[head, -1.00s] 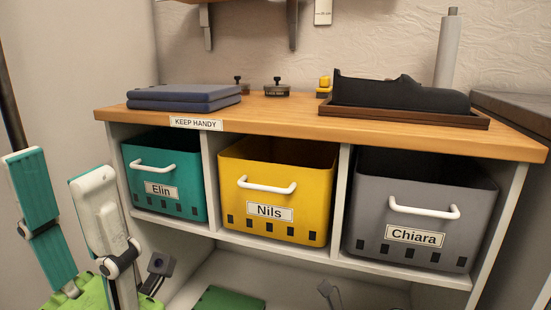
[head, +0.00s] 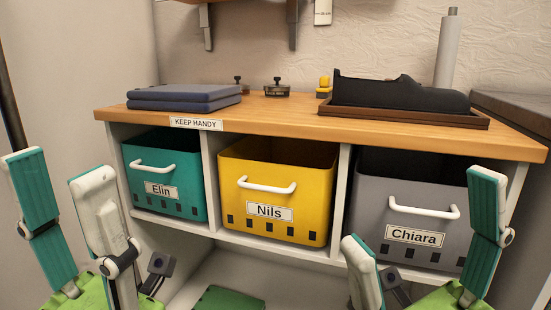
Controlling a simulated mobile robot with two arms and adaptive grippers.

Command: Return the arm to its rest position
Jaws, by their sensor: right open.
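My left gripper (head: 56,166) is at the lower left, fingers pointing up. Its two fingers are apart with nothing between them. My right gripper (head: 420,206) is at the lower right, in front of the grey bin (head: 365,215) labelled Chiara. Its fingers are spread wide and empty, and they stand in front of parts of the bin and shelf. The teal bin (head: 190,190) labelled Elin and the yellow bin (head: 300,222) labelled Nils sit in the shelf compartments, in clear view.
The wooden top (head: 290,122) carries folded blue cloth (head: 185,97), small dark weights (head: 277,90) and a tray (head: 400,115) with a black item. The shelf's uprights and front edge lie close behind my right gripper. A green item (head: 228,300) lies below.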

